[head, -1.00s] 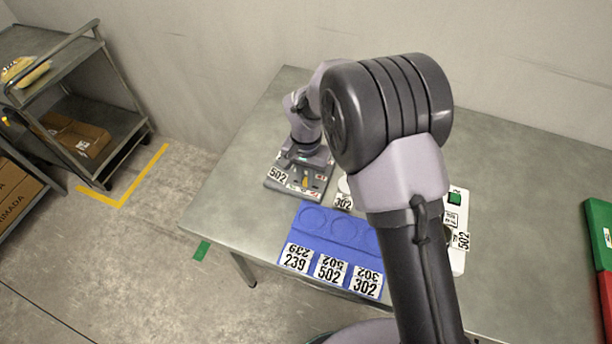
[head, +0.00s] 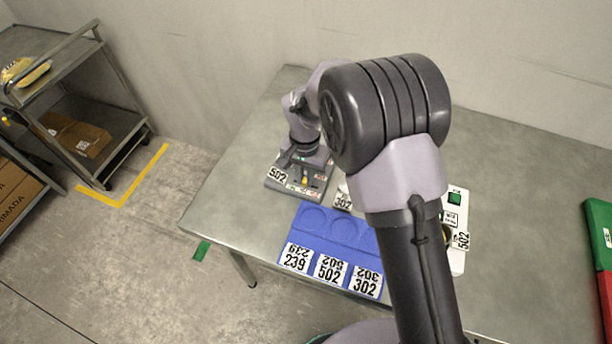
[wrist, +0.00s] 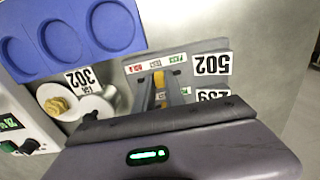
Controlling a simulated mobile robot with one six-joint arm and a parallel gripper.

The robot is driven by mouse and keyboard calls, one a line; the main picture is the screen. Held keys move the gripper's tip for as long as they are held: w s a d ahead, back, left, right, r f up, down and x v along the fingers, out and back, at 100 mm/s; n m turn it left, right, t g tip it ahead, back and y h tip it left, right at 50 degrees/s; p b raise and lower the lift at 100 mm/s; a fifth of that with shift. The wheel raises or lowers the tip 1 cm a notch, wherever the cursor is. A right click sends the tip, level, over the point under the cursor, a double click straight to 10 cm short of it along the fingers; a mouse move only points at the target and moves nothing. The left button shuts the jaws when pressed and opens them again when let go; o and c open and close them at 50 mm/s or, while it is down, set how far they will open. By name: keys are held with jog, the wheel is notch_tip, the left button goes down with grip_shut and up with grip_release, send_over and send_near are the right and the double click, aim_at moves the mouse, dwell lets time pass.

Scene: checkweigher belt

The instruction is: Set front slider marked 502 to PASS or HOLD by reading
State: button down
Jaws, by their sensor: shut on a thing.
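The grey slider panel (head: 279,190) stands at the left of the table, with a 502 tag (head: 277,174) on it. In the wrist view the panel appears upside down, with tag 502 (wrist: 210,64) and a partly covered tag 239 (wrist: 213,95). My gripper (wrist: 161,84) is shut on the yellow slider knob (wrist: 159,77) in the 502 row. The knob stands between a red mark (wrist: 134,69) on the left and a green mark (wrist: 176,59) on the right.
A blue tray (head: 335,243) with round recesses and tags 239, 502 and 302 lies in front of the panel. A white piece tagged 302 (wrist: 83,78) with a brass-coloured knob stands beside it. A green and red tray (head: 598,235) lies at the right edge.

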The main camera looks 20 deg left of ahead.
jog(key=shift+a+r, duration=0.1)
jog(key=shift+a, duration=1)
jog(key=c, duration=1.4)
grip_release()
jog(key=shift+a, duration=0.2)
jog(key=shift+d, duration=0.1)
notch_tip(320, 180, up, 17)
jog(key=p, duration=0.5)
jog(key=shift+r, duration=0.15)
